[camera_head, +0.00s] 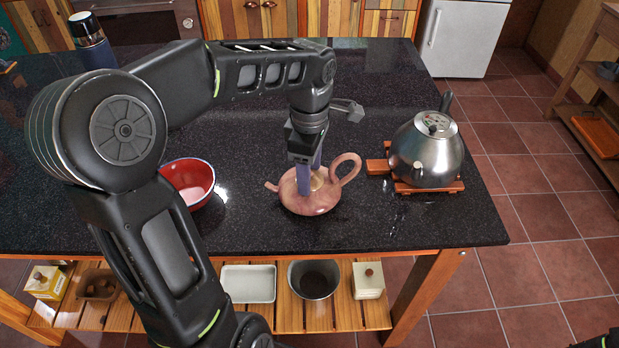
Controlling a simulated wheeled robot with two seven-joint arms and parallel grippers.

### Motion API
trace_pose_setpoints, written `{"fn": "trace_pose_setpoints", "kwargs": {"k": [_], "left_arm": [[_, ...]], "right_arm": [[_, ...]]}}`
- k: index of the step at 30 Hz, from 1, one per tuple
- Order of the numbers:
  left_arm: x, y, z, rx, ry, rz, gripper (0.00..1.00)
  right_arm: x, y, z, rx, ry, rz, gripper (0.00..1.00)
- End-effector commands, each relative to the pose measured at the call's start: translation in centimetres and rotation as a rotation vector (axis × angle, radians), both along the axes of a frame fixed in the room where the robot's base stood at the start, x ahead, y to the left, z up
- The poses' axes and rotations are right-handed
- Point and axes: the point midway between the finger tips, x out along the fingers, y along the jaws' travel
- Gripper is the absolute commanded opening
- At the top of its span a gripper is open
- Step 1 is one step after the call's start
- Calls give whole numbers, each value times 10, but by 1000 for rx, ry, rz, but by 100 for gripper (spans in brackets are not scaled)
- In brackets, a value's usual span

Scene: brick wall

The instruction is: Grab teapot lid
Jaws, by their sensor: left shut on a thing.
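A pink teapot (309,204) stands on the black countertop, its spout to the left and its looped handle to the right. Its lid (319,180) is a paler tan piece at the top, mostly hidden behind the gripper fingers. My left gripper (311,182) comes down from above with its two bluish fingers at the top of the teapot. It is shut on the lid. I cannot tell whether the lid is lifted off the rim. My right gripper is not in view; only a dark part of me shows at the bottom right corner.
A red bowl (190,182) stands left of the teapot. A steel kettle (427,152) sits on a wooden trivet (452,188) to the right. A blue flask (92,42) stands at the back left. The counter (400,225) is clear in front of the teapot.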

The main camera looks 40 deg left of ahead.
Motion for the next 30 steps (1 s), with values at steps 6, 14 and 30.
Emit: {"fn": "trace_pose_setpoints", "kwargs": {"k": [6, 14, 30], "left_arm": [[0, 0, 0, 0, 0, 0, 17], [1, 0, 8, 1, -3, 0, 17], [0, 0, 100, 0, 0, 0, 17]], "right_arm": [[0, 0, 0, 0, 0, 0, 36], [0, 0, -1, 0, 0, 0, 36], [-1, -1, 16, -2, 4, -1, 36]]}}
